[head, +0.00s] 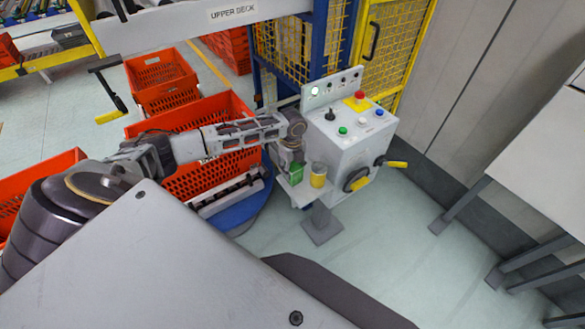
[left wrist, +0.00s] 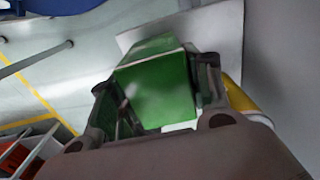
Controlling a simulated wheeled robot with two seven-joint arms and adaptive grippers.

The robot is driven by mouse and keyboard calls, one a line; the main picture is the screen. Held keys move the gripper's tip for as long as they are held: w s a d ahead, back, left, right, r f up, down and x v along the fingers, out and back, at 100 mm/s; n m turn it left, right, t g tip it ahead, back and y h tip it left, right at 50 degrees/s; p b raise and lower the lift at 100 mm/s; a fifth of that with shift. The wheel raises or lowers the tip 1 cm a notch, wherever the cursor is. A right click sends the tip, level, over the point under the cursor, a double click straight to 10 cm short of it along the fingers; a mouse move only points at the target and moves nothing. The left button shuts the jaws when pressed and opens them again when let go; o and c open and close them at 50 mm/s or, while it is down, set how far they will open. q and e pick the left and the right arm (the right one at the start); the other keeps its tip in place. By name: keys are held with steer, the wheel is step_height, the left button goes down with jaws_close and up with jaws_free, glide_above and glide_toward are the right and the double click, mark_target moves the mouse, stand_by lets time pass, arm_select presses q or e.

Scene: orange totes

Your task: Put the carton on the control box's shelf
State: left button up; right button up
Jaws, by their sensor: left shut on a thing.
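My left gripper (head: 290,165) is shut on a green carton (head: 296,174) at the side shelf (head: 301,192) of the grey control box (head: 352,140). In the left wrist view the carton (left wrist: 155,88) sits between the two fingers (left wrist: 158,112), with the pale shelf (left wrist: 218,40) behind and below it. I cannot tell whether the carton touches the shelf. A yellow can (head: 318,175) stands on the shelf just right of the carton. It shows partly behind the right finger in the left wrist view (left wrist: 240,98). My right gripper is not in view.
Orange totes (head: 215,112) stand left of the control box, below and behind my left arm. A yellow mesh fence (head: 395,45) stands behind the box. A grey table (head: 545,150) is at the right. The floor between is clear.

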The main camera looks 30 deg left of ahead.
stand_by(0.3)
arm_select(q)
steer(key=o, duration=1.2)
steer(key=shift+f, duration=0.1)
steer(key=shift+r+b, duration=0.7)
steer(key=shift+r, duration=5.45)
